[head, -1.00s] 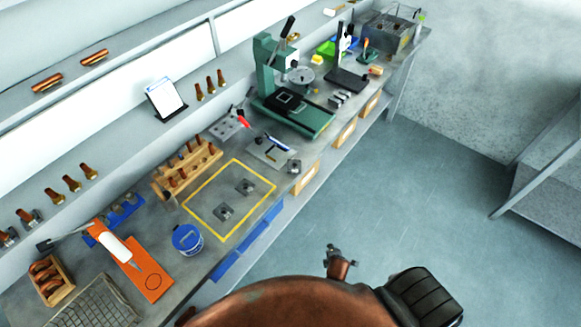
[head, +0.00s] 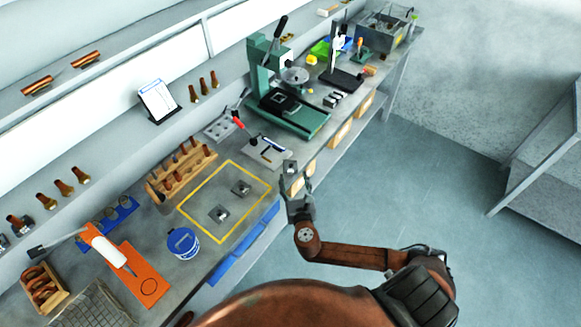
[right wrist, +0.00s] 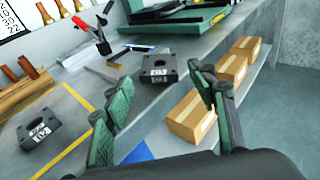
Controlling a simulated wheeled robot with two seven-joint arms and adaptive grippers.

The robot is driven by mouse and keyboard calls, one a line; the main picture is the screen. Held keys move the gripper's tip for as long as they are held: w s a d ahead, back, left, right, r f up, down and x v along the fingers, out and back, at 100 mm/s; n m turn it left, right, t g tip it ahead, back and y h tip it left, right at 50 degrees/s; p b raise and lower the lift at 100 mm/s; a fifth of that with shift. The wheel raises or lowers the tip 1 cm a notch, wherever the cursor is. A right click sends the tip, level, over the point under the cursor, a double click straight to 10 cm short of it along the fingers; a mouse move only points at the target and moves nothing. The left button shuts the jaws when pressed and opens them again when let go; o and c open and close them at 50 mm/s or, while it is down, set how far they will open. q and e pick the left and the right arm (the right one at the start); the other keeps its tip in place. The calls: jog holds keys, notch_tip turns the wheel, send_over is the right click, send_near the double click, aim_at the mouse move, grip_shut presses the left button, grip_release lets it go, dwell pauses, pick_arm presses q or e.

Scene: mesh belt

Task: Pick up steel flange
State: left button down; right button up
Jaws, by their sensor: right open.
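Two dark square steel flanges lie inside the yellow outline on the bench, the nearer flange (head: 220,213) and the farther flange (head: 241,187). A third flange (head: 290,168) sits outside the outline near the bench's front edge. In the right wrist view, this labelled flange (right wrist: 158,72) shows beyond and between the green-padded fingers, and another flange (right wrist: 40,132) lies to the left inside the outline. My right gripper (head: 296,180) is open and empty at the bench's front edge, just short of the third flange. My left gripper is not seen.
A wooden rack (head: 182,168), a blue tub (head: 183,243) and a clamp with a red handle (head: 238,122) stand around the outline. A green press (head: 290,100) is farther along. Cardboard boxes (right wrist: 192,115) sit on the shelf below the bench edge.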

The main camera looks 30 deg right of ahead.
aim_at(291, 169)
jog(key=x, duration=0.5)
jog(key=shift+w+f, duration=0.2)
jog(key=shift+f, duration=0.1)
jog(key=shift+a, duration=0.1)
jog(key=c, duration=1.3)
